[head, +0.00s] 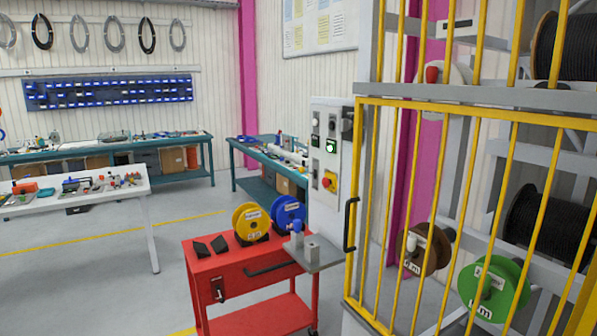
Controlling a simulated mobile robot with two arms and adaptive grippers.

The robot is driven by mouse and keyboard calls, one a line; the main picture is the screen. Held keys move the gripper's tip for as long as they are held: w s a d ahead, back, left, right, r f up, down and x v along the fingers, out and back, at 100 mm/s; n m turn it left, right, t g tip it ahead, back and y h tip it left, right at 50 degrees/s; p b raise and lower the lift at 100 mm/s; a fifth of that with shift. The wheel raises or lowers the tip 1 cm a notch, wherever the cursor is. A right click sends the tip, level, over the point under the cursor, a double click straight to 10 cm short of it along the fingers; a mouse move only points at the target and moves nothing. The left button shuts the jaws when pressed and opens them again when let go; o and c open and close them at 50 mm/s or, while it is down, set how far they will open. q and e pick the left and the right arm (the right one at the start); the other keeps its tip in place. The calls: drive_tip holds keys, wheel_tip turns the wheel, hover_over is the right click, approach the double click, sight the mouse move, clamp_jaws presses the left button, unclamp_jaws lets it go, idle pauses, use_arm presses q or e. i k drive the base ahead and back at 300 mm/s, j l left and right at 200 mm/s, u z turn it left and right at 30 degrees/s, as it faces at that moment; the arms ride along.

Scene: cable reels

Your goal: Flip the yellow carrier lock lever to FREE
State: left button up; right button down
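I cannot make out a yellow lock lever or a FREE mark in the head view. A tall rack of cable reels stands at the right behind a yellow barred gate (453,103), which looks closed, with a black handle (350,224) at its left edge. A brown reel (417,258) and a green reel (495,290) sit low behind the bars, and black cable reels (567,47) sit farther right. A grey control box (331,150) with a green-lit button and a red knob on yellow stands left of the gate. Neither of my grippers is in view.
A red cart (245,268) stands left of the gate, carrying a yellow reel (250,222), a blue reel (288,211) and a grey side plate (322,260). A white table (147,187) and teal workbenches (190,144) stand farther left. Open floor lies between the table and cart.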

sight(301, 169)
drive_tip(key=i+j+z, duration=0.2)
drive_tip(key=i, duration=0.4)
drive_tip(key=i+j+z, duration=0.15)
drive_tip(key=i, duration=0.4)
drive_tip(key=i+j+z, duration=0.2)
drive_tip(key=i+j, duration=0.15)
drive_tip(key=i, duration=0.25)
drive_tip(key=i+j+z, duration=0.2)
drive_tip(key=i+j, duration=0.2)
drive_tip(key=i, duration=0.1)
